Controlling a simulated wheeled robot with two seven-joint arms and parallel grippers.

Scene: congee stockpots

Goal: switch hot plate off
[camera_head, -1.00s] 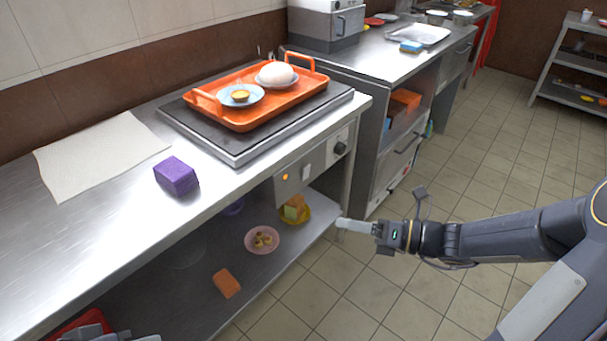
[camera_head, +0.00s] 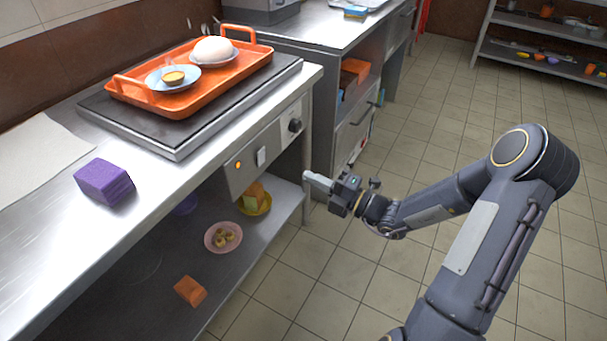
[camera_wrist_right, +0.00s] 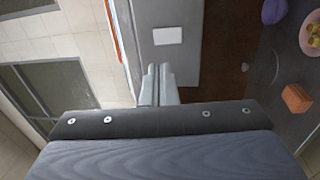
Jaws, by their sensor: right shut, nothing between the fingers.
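The hot plate (camera_head: 130,122) is a dark flat slab on the steel counter. Its front panel below the counter edge carries a lit orange light (camera_head: 238,166), a white rocker switch (camera_head: 261,157) and a black knob (camera_head: 295,125). My right gripper (camera_head: 308,178) is shut and empty, in front of and to the right of the switch, apart from the panel. In the right wrist view, the shut fingertips (camera_wrist_right: 158,72) point toward the grey panel, with the white switch (camera_wrist_right: 168,35) beyond them. My left gripper is out of view.
An orange tray (camera_head: 140,96) with dishes sits on the hot plate. A purple block (camera_head: 104,182) lies on the counter. The lower shelf (camera_head: 245,238) holds a pink bowl (camera_head: 222,237) and an orange block (camera_head: 190,291). Floor to the right is clear.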

